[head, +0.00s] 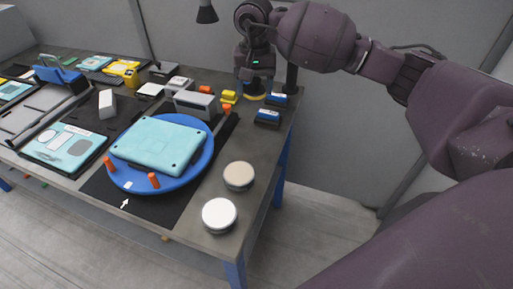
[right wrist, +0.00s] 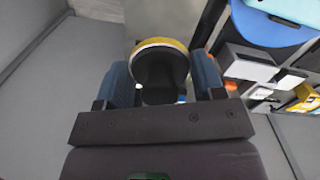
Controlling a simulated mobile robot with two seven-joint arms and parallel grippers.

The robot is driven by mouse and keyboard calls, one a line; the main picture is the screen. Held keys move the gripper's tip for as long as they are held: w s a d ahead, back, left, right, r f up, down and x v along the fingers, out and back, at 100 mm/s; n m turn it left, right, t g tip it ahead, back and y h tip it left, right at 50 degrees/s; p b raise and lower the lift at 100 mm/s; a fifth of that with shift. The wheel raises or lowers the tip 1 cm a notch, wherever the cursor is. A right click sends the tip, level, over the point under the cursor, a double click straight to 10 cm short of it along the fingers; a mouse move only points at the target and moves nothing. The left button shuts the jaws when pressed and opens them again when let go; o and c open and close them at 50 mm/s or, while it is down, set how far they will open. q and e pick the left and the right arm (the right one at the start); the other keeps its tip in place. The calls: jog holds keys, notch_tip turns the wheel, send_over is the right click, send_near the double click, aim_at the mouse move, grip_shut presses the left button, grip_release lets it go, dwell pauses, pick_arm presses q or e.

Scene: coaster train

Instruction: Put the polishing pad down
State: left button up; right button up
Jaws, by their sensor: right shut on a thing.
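The polishing pad (head: 255,97) shows as a dark knob on a yellow-rimmed disc, at the far right corner of the table, beside two blue-topped dark blocks. My right gripper (head: 252,84) points down over it and is shut on it. In the right wrist view the pad (right wrist: 160,43) sits between the two blue fingers (right wrist: 164,80) of that gripper, its yellow rim outward. The pad is at about table height; I cannot tell whether it touches the top. My left gripper is not in view.
A blue turntable (head: 199,168) bears a teal laptop shell (head: 158,144). Two round tins (head: 239,175) stand near the right edge (head: 262,200). Grey tabletop between tins and blocks is clear.

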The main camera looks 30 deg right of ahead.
aim_at(255, 147)
jog(key=shift+w+d+f, duration=0.15)
jog(key=shift+w+f, duration=0.05)
jog(key=shift+f, duration=0.1)
notch_tip(255, 147, down, 19)
jog(key=shift+r+p, duration=0.1)
jog(key=shift+p, duration=0.4)
jog(key=shift+f, duration=0.25)
jog(key=o, duration=1)
jog(key=shift+c, duration=0.2)
notch_tip(255, 147, up, 12)
jog(key=shift+r+b, duration=0.2)
jog(key=shift+b, duration=0.25)
jog(key=shift+f, duration=0.1)
